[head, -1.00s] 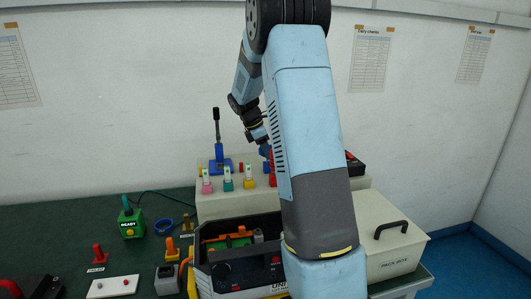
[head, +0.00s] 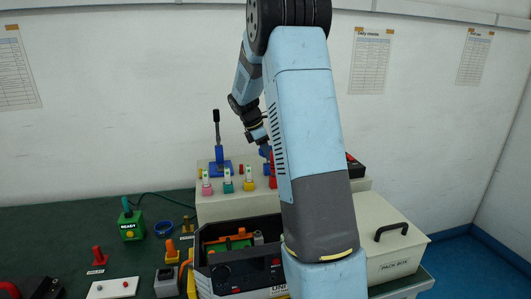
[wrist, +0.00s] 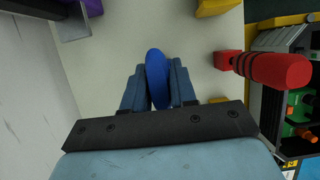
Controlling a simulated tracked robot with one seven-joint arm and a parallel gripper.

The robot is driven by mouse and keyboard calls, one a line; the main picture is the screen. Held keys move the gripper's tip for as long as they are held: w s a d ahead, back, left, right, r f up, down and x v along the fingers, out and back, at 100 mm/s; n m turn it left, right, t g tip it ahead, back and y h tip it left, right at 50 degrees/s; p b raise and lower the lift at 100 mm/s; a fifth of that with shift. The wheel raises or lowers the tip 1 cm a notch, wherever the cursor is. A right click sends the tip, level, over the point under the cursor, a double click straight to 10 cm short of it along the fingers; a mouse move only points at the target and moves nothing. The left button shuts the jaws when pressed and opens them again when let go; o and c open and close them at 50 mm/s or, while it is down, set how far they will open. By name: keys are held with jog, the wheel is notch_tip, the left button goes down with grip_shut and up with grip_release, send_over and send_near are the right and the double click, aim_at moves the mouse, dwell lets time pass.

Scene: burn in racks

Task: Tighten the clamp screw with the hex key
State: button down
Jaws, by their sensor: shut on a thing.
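My gripper (wrist: 158,85) is shut on a blue handle (wrist: 156,68), which stands up between the two fingers in the wrist view. I cannot tell whether this is the hex key, as its lower end is hidden. In the head view a bit of blue (head: 265,150) shows at the gripper, mostly behind my arm. A red handle (wrist: 275,69) lies to the right of the gripper, apart from it. No clamp screw can be made out clearly in either view.
A cream box (head: 230,208) stands behind the black-fronted unit (head: 240,275). On it are a blue clamp with a black lever (head: 218,155) and several small coloured holders. A lidded pack box (head: 395,245) is at the right. A green box (head: 132,228) stands left.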

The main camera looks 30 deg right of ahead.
jog(key=shift+r, duration=0.2)
jog(key=shift+r, duration=2.05)
jog(key=shift+r, duration=0.1)
